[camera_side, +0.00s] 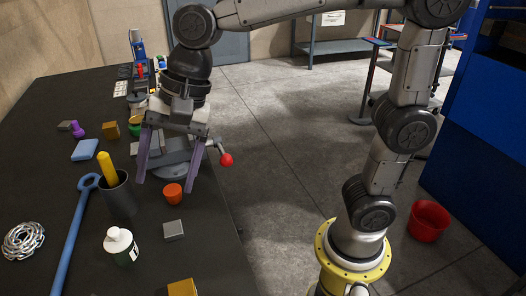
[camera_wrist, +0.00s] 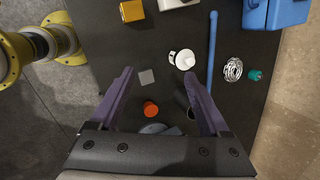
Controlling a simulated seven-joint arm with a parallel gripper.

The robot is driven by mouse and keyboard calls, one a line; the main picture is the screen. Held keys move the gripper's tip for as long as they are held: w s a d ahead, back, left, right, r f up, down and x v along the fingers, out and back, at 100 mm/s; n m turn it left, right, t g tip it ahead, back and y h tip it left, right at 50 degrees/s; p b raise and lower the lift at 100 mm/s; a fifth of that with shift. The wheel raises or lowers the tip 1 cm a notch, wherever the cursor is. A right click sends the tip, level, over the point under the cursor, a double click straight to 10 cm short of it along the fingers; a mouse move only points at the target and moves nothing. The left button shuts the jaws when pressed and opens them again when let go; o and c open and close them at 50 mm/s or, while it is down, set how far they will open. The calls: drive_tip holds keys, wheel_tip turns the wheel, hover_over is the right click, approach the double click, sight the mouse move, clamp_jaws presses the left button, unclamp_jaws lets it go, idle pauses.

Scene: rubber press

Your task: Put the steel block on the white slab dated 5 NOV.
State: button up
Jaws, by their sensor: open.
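A small grey metal-looking block (camera_side: 173,230) lies on the dark table near its right edge, in front of an orange cup. It also shows in the wrist view (camera_wrist: 146,77), between the fingertips in the picture but apart from them. My gripper (camera_side: 166,184) is open and empty, pointing down above the table, behind the block in the side view; it also shows in the wrist view (camera_wrist: 158,74). Small white pieces (camera_side: 120,88) lie at the far end of the table, and a white object (camera_wrist: 175,3) is cut off at the wrist view's top. I cannot read any date.
Near the block stand the orange cup (camera_side: 173,194), a white bottle (camera_side: 121,246) and a dark cup (camera_side: 117,195) with a yellow handle. A blue wrench (camera_side: 75,235) lies left. A red-knobbed lever (camera_side: 226,160) overhangs the table edge. A yellow block (camera_side: 183,288) is in front.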

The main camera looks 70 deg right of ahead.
drive_tip(key=s+d+f+n+t+h, duration=0.1)
drive_tip(key=s+d+f+n, duration=0.1)
drive_tip(key=s+d+n, duration=0.4)
drive_tip(key=s+d+f+n+t+h, duration=0.2)
drive_tip(key=s+d+n, duration=0.4)
drive_tip(key=d, duration=0.6)
drive_tip(key=shift+s+d+f+h, duration=0.3)
drive_tip(key=shift+s+f, duration=0.05)
drive_tip(key=shift+s, duration=0.75)
